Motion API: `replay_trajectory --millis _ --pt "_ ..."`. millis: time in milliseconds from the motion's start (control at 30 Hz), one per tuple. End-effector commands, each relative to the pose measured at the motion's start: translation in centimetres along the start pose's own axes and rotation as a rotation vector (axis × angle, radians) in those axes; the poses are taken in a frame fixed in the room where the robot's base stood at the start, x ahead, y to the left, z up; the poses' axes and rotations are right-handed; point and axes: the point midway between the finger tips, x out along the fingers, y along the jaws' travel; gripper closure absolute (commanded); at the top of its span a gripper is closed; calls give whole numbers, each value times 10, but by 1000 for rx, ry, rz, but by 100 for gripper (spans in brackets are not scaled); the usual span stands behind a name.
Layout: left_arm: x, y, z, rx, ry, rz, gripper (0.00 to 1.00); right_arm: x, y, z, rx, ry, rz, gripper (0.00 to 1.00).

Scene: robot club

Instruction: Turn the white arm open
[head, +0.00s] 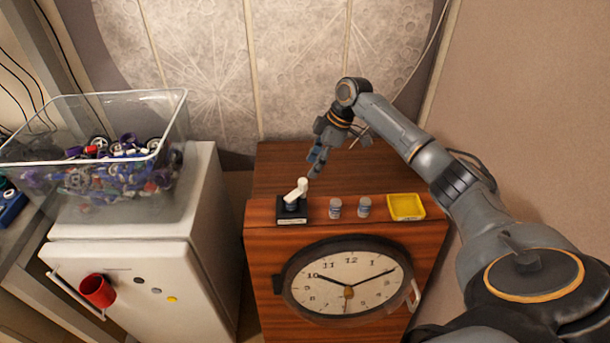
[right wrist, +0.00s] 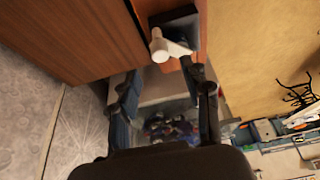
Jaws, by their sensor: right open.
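The white arm (head: 297,190) sits on a small black base (head: 291,211) at the left front of the wooden cabinet top. The white arm also shows in the right wrist view (right wrist: 170,47), sticking out from its dark base toward my fingers. My right gripper (head: 314,166) is open and empty, just behind and to the right of the white arm. In the right wrist view the tip of the white arm lies ahead, between the lines of the two fingers (right wrist: 160,85). I cannot tell whether a finger touches it. My left gripper is not in view.
Two small grey-lidded jars (head: 335,208) and a yellow tray (head: 406,206) stand along the cabinet's front edge, right of the base. A clock (head: 348,280) is on the cabinet front. A clear bin of parts (head: 110,175) tops a white fridge (head: 150,260) at the left.

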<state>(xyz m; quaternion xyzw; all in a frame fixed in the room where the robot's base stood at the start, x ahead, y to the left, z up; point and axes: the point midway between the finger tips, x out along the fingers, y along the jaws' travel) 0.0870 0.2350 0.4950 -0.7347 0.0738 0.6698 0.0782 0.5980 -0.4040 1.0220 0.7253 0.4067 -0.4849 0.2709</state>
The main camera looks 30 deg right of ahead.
Motion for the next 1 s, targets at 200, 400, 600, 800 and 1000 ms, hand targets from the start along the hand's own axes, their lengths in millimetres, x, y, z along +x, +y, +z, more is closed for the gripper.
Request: replay_trajectory --millis 200,400,600,800,1000 --pt "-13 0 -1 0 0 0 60 41 -1 -1 1 0 -3 52" --pt "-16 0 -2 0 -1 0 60 63 0 0 1 -1 0 52" --pt "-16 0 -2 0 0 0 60 68 0 0 0 -1 1 52" --pt "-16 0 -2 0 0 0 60 68 0 0 0 -1 1 60" --pt "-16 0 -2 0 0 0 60 68 0 0 0 -1 1 100"
